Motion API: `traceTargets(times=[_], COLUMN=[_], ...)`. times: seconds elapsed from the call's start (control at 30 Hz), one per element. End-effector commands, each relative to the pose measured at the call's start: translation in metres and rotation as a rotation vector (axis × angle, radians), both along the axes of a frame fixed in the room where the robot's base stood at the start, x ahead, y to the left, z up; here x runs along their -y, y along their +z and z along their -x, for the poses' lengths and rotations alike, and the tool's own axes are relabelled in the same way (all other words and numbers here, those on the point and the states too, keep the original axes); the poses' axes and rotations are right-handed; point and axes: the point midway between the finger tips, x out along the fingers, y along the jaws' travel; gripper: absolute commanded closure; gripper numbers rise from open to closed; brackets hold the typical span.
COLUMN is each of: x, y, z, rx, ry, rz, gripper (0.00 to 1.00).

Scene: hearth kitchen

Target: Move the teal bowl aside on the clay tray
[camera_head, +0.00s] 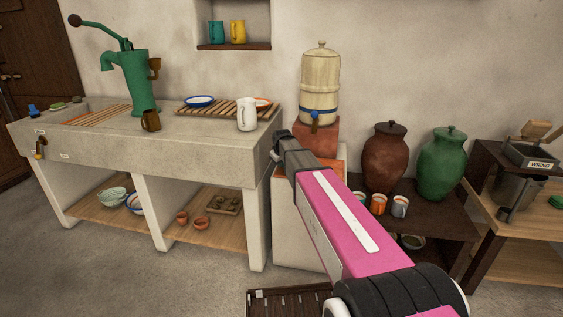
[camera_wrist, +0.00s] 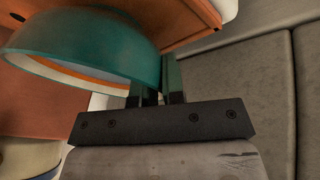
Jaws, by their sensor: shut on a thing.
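The teal bowl (camera_wrist: 95,40) fills the upper left of the wrist view. Its side wall is between the fingers of my gripper (camera_wrist: 158,92), which is shut on it. A white and orange band shows inside its rim. In the head view, my gripper (camera_head: 276,147) is at the right end of the stone sink, and an orange clay surface (camera_head: 333,170) shows beside my arm. The bowl cannot be made out there.
A cream water dispenser (camera_head: 320,85) stands on a clay block behind my gripper. Jars and several cups (camera_head: 400,206) are on the dark table at right.

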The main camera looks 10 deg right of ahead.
Motion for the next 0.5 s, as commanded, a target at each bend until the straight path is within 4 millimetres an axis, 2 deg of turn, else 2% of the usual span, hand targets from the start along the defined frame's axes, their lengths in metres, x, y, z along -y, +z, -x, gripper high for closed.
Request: traceTargets(times=[0.3,0.33,0.4,0.5], x=[-0.0013,-0.0013,-0.0012,-0.0011], y=[-0.0005,-0.0005,-0.0004,-0.0003], z=[0.0019,0.0019,0.0018,0.0016], rx=[-0.002,-0.002,-0.002,-0.001], ry=[-0.001,-0.001,0.000,-0.001], rz=[-0.002,-0.002,-0.001,-0.001], gripper=[1.00,0.81,0.61,0.61])
